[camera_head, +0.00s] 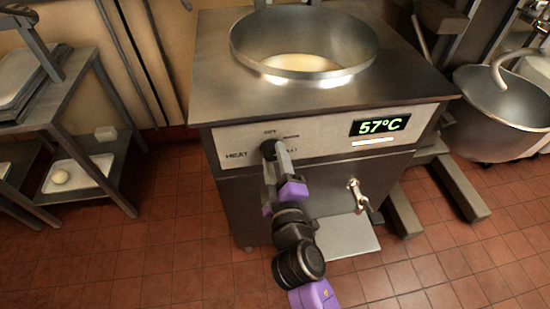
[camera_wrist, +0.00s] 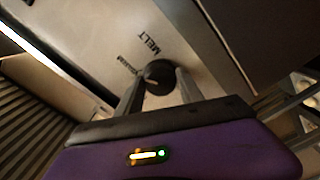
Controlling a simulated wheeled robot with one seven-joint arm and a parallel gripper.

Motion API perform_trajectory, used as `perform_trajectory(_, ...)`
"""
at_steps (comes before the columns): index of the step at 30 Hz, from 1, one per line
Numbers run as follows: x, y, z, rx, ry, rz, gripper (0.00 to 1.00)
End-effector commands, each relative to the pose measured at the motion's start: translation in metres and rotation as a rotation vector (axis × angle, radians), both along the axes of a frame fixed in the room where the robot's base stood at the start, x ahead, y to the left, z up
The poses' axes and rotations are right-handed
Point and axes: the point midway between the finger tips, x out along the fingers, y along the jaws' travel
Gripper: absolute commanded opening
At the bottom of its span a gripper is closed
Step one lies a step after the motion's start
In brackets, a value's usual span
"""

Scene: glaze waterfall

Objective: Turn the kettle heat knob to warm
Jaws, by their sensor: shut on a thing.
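The kettle (camera_head: 300,95) is a square steel unit with a round open pot holding pale liquid. Its dark round heat knob (camera_head: 267,148) is on the left of the light front panel, and it also shows in the wrist view (camera_wrist: 159,77). My gripper (camera_head: 274,152) reaches up to the panel and is shut on the knob, one finger on each side in the wrist view. A MELT label (camera_wrist: 148,43) and a smaller, hard-to-read label are printed near the knob. HEAT (camera_head: 237,155) is printed to its left. My fingers partly cover the panel, and I cannot tell where the knob points.
A green display (camera_head: 380,125) reads 57°C. A tap (camera_head: 359,194) sticks out of the front, right of my arm. A steel rack (camera_head: 60,125) with trays stands at the left, and a mixer bowl (camera_head: 500,110) at the right.

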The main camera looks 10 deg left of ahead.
Motion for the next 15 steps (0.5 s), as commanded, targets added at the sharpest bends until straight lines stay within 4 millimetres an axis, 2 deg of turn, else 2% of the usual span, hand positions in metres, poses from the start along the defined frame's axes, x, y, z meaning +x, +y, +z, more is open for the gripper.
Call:
perform_trajectory(12,-0.0011,0.0011,-0.0019,-0.006,0.002,0.002,0.04)
perform_trajectory(13,-0.0011,0.0011,-0.0019,-0.006,0.002,0.002,0.5)
perform_trajectory(15,-0.001,0.001,-0.0017,-0.006,0.001,0.002,0.64)
